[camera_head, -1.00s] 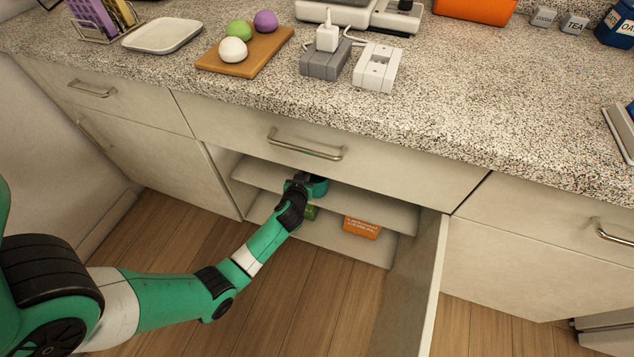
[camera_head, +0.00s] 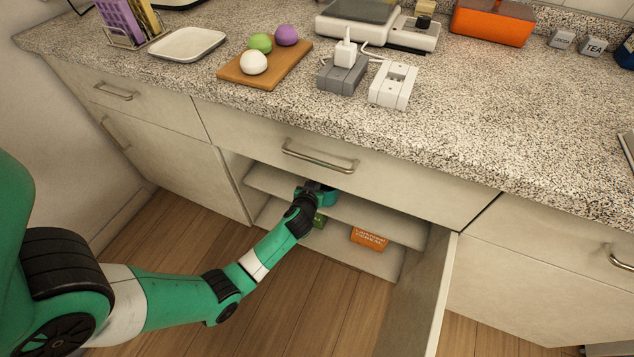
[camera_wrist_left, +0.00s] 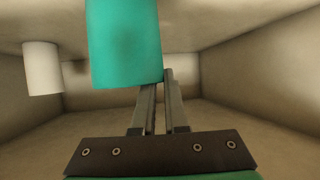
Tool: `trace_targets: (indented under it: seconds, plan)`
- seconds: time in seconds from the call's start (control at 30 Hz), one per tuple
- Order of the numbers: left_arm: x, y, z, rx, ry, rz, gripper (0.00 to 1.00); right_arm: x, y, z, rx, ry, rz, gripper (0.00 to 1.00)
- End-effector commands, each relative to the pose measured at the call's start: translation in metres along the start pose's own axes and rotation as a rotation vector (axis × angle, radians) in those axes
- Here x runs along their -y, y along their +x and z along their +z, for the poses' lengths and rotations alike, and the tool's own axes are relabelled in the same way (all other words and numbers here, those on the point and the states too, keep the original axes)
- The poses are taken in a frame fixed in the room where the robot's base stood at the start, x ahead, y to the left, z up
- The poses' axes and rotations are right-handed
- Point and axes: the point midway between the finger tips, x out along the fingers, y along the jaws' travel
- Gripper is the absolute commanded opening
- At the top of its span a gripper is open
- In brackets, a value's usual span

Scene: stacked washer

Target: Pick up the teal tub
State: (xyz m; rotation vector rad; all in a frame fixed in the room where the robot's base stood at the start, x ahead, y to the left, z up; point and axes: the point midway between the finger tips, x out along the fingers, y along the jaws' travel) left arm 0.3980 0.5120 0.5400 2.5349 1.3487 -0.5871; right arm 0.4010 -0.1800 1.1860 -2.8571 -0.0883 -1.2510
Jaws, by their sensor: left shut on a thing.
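The teal tub (camera_head: 328,198) is inside the open lower cabinet, at the upper shelf, partly hidden behind my left gripper. It fills the upper middle of the left wrist view (camera_wrist_left: 123,42), where the scene looks upside down. My left gripper (camera_head: 315,190) is shut on the tub's edge; its two fingers (camera_wrist_left: 161,88) meet the tub in the wrist view. I cannot tell whether the tub is clear of the shelf. My right gripper is not in view.
A white cylinder (camera_wrist_left: 42,68) stands near the tub. An orange package (camera_head: 369,239) and a green item (camera_head: 319,220) are below the upper shelf (camera_head: 380,220). The open cabinet door (camera_head: 425,300) juts out at the right. The drawer handle (camera_head: 320,160) is just above the opening.

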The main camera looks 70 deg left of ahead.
Motion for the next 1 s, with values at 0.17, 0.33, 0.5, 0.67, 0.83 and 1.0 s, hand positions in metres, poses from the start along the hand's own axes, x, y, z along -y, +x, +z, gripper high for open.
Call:
trace_targets:
  seconds: [0.17,0.33,0.5,0.67,0.83,1.0]
  plan:
    - [-0.001,-0.015,-0.019,-0.001,0.001,0.002,0.00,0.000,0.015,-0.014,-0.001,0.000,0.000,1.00]
    - [-0.001,-0.049,-0.001,0.000,0.004,0.004,0.00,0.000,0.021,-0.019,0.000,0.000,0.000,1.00]
    - [-0.001,-0.101,0.023,-0.001,0.007,0.007,0.00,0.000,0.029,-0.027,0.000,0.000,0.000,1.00]
    - [-0.002,-0.146,0.046,-0.002,0.007,0.009,0.00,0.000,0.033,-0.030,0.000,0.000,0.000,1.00]
    - [-0.001,-0.166,0.049,0.000,0.004,0.000,0.00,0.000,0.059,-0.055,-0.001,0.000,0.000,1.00]
    - [0.000,-0.171,0.057,-0.004,0.001,0.001,0.00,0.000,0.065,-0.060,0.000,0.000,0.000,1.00]
